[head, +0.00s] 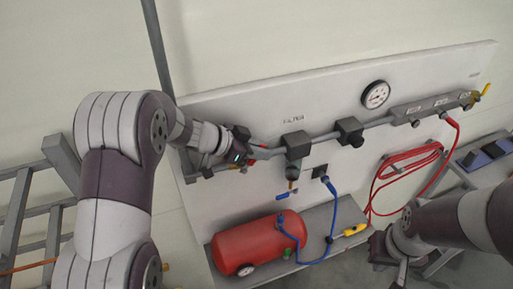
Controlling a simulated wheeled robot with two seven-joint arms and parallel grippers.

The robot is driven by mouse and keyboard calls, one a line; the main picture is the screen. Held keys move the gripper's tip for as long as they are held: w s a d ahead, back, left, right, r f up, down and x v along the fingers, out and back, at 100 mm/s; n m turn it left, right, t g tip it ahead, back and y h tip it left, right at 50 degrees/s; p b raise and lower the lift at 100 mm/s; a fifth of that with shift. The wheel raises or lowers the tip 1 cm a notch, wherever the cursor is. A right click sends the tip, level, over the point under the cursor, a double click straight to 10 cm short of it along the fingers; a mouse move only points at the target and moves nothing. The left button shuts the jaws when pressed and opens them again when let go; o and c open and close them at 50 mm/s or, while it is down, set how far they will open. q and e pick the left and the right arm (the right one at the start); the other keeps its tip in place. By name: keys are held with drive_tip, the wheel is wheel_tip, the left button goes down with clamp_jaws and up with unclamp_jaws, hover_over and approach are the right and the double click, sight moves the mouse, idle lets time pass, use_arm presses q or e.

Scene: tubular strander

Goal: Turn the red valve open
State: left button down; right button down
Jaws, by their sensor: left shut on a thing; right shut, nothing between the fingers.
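The red valve (263,146) is on the pipe at the left part of the grey panel, and only small red pieces of its handle show beside my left gripper. My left gripper (246,151) is at the valve and shut on its red handle. The gripper and wrist hide most of the valve, so its angle cannot be told. My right gripper (399,277) is low at the right, well away from the valve. It is shut and empty, pointing down near the floor.
The pipe carries dark filter blocks (297,145), a round gauge (376,95) above it and a yellow valve (485,90) at the far right. A red tank (258,243) lies below. A blue hose (332,212) and coiled red hose (392,168) hang from the panel.

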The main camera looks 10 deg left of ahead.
use_arm(q)
drive_tip(key=shift+w+r, duration=0.1)
drive_tip(key=shift+w, duration=0.05)
idle(0.3)
drive_tip(key=c, duration=1.2)
unclamp_jaws()
drive_tip(key=shift+d, duration=0.1)
drive_tip(key=shift+s+a+r, duration=0.15)
drive_tip(key=shift+s+a, duration=0.05)
drive_tip(key=shift+a, duration=0.15)
drive_tip(key=b+v, duration=0.3)
drive_tip(key=v, duration=0.9)
drive_tip(key=shift+b, duration=0.35)
drive_tip(key=shift+d, duration=0.15)
drive_tip(key=shift+c, duration=0.3)
